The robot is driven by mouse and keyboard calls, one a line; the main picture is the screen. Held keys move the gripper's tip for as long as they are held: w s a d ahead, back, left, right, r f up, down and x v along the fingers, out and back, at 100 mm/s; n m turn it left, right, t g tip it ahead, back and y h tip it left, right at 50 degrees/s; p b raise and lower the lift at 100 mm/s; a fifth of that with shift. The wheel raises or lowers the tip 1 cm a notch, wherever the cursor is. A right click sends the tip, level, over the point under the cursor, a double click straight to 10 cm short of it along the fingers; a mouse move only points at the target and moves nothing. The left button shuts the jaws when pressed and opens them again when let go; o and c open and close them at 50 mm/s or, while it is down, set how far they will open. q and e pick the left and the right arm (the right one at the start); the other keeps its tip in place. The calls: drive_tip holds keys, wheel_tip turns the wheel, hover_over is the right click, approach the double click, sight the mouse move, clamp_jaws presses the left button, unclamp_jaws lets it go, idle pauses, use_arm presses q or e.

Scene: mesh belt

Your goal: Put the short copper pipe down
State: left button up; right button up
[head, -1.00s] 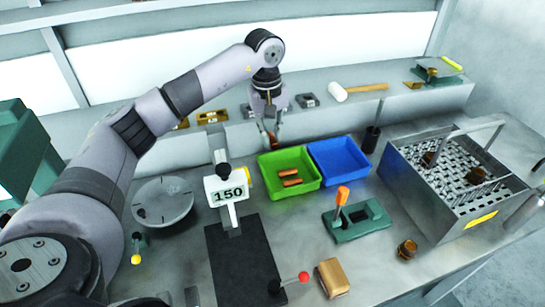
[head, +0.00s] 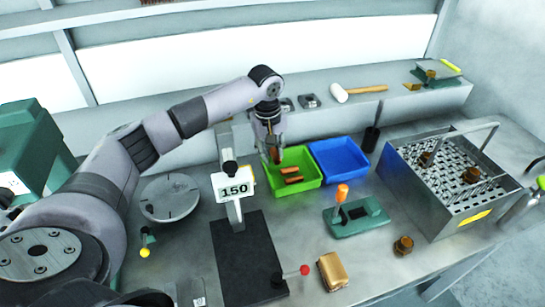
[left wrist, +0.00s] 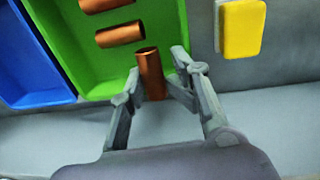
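The short copper pipe (head: 276,156) is in my left gripper (head: 270,146), over the left part of the green bin (head: 305,187). The left wrist view shows the pipe (left wrist: 151,72) standing roughly upright between the two fingers (left wrist: 152,85), which are shut on it. Two other copper pipes (head: 291,170) lie in the green bin; they also show in the left wrist view (left wrist: 120,34). The held pipe's lower end is at bin level; I cannot tell if it touches the floor. My right gripper is not in view.
A blue bin (head: 340,168) adjoins the green bin on the right. A metal basket (head: 440,215) stands at the right.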

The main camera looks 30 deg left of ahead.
sight(275, 152)
use_arm(q)
drive_tip(key=f, duration=0.3)
drive_tip(key=shift+d+g, duration=0.3)
drive_tip(key=shift+w, duration=0.3)
drive_tip(key=shift+a+r, duration=0.1)
drive_tip(key=shift+r, duration=0.45)
drive_tip(key=r, duration=0.3)
drive_tip(key=r+b, duration=0.1)
drive_tip(key=r, duration=0.3)
drive_tip(key=r+b, duration=0.1)
drive_tip(key=r, duration=0.2)
drive_tip(key=shift+s+a+r, duration=0.25)
drive_tip(key=shift+r, duration=0.05)
drive_tip(key=shift+s+r+b, duration=0.1)
drive_tip(key=shift+r+b, duration=0.2)
drive_tip(key=shift+r, duration=0.25)
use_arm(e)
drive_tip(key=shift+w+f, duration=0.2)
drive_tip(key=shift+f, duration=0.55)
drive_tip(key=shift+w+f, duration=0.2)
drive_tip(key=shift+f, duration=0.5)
